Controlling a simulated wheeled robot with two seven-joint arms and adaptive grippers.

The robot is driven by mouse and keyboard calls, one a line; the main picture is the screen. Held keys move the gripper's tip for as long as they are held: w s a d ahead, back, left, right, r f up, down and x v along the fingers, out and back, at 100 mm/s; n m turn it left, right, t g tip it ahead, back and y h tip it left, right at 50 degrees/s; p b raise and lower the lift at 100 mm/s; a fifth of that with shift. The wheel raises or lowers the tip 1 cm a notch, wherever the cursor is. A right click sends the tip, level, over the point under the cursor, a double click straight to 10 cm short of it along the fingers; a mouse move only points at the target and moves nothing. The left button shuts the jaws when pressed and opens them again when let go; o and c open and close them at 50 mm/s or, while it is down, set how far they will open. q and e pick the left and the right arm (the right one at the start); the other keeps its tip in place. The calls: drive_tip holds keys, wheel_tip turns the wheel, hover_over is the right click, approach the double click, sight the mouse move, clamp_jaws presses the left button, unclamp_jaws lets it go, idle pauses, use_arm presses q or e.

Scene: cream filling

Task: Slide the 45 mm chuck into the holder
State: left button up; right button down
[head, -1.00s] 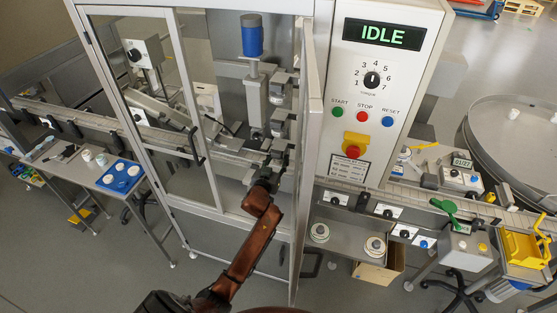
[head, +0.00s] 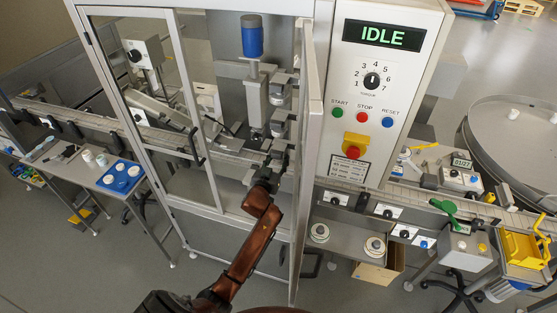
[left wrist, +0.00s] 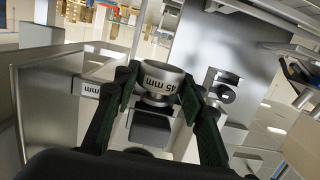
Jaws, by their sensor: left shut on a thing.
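My left gripper (left wrist: 158,92) is shut on the 45 mm chuck (left wrist: 170,73), a grey metal cup with "45 mm" on its side. In the head view my left gripper (head: 274,165) reaches through the open door into the machine cabinet, below the blue-topped spindle (head: 253,38). The chuck is too small and covered to make out there. A metal bracket with a round opening (left wrist: 223,85) stands right of the chuck; I cannot tell whether it is the holder. My right gripper is out of view.
The open cabinet door (head: 307,190) stands close to the right of my left arm. A glazed door panel (head: 148,110) is to the left. The control panel (head: 378,75) reads IDLE. Two round pieces rest on a shelf (head: 345,242) at the right.

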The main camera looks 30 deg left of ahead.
sight(277, 161)
use_arm(q)
drive_tip(key=shift+r, duration=0.15)
idle(0.4)
drive_tip(key=shift+s+d+f+p, duration=0.1)
drive_tip(key=shift+s+f+p, duration=0.2)
drive_tip(key=shift+p, duration=0.3)
drive_tip(key=shift+p+v, duration=0.45)
drive_tip(key=shift+v, duration=0.9)
drive_tip(key=shift+s+p, duration=0.3)
drive_tip(key=shift+s, duration=0.05)
drive_tip(key=shift+s+d+r, duration=0.15)
drive_tip(key=shift+s+d, duration=0.05)
drive_tip(key=shift+s, duration=0.25)
drive_tip(key=shift+p+v, duration=0.8)
drive_tip(key=shift+v, duration=0.45)
drive_tip(key=shift+f, duration=0.25)
